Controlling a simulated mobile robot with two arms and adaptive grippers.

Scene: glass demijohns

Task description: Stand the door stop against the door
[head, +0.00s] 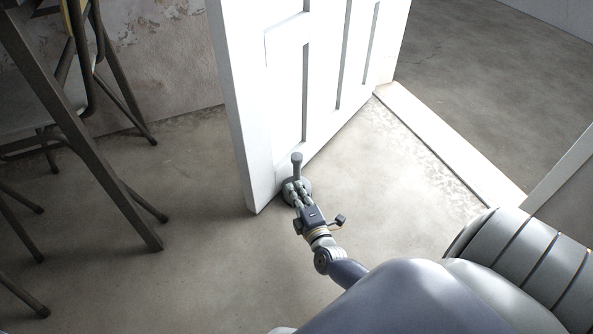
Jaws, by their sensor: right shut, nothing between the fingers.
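The white panelled door (238,110) stands open, its free edge towards the left. The door stop (297,163) is grey, with an upright post and a round base. It stands upright on the floor at the foot of the door face, close to the free edge. Whether it touches the door cannot be told. My right gripper (294,188) is low, shut and empty, in front of the post and over the base, hiding part of both. Whether it touches the stop is unclear. My left gripper is not in view.
Dark metal-legged furniture (85,140) stands at the left, with legs reaching over the floor. A pale threshold strip (440,135) runs across the doorway at the right. The concrete floor (190,270) left of my right arm is clear.

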